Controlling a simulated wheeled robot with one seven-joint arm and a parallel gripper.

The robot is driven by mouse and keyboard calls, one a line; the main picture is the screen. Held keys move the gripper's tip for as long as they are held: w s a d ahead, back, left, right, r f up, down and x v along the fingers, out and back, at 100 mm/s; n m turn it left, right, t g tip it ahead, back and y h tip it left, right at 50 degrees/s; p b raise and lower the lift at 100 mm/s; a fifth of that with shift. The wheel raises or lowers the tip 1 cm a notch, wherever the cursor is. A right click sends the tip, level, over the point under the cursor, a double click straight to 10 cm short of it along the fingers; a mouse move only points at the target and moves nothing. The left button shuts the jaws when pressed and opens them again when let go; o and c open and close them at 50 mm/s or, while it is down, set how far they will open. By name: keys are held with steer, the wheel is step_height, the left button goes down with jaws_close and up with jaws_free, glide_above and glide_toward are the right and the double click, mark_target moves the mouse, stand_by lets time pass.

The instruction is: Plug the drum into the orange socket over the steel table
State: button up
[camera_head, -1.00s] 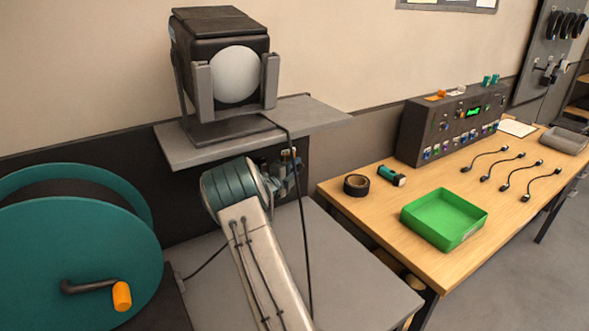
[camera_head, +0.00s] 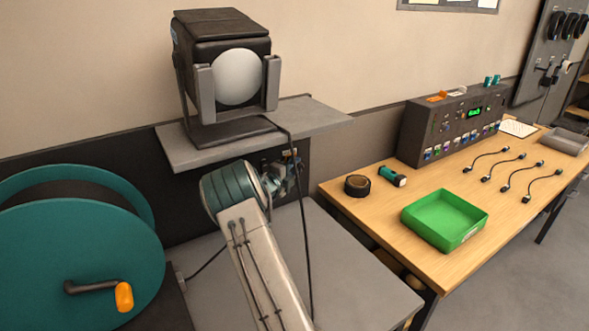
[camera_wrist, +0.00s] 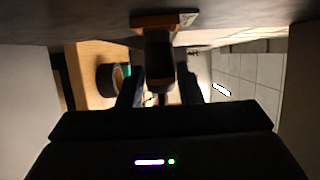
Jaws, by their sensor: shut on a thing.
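The cable drum (camera_head: 75,260), a big teal reel with an orange crank handle, stands at the lower left of the head view. A dark cable runs from it across the steel table (camera_head: 355,275). My gripper (camera_head: 290,175) is near the wall panel over the table, below the shelf, largely hidden by my arm. In the wrist view my gripper (camera_wrist: 158,88) is shut on a dark plug (camera_wrist: 158,58). The plug's far end meets the orange socket (camera_wrist: 152,21) on the wall. I cannot tell how deep it sits.
A stage lamp (camera_head: 225,75) stands on a grey shelf (camera_head: 320,115) just above my gripper; its black cable (camera_head: 304,230) hangs beside my arm. The wooden bench (camera_head: 400,245) on the right holds a green tray (camera_head: 440,242), a tape roll (camera_head: 357,186), a torch (camera_head: 392,176) and a fader console (camera_head: 415,135).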

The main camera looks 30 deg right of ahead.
steer(key=shift+w+p, duration=0.3)
steer(key=shift+w, duration=0.15)
stand_by(0.6)
steer(key=shift+w+a+r+p, duration=0.1)
steer(key=shift+w+r+p, duration=0.05)
steer(key=shift+w+p, duration=0.15)
stand_by(0.7)
steer(key=o, duration=0.7)
steer(key=shift+c, duration=0.2)
steer(key=o, duration=0.4)
steer(key=shift+b+v, duration=0.9)
steer(key=shift+v, duration=5.95)
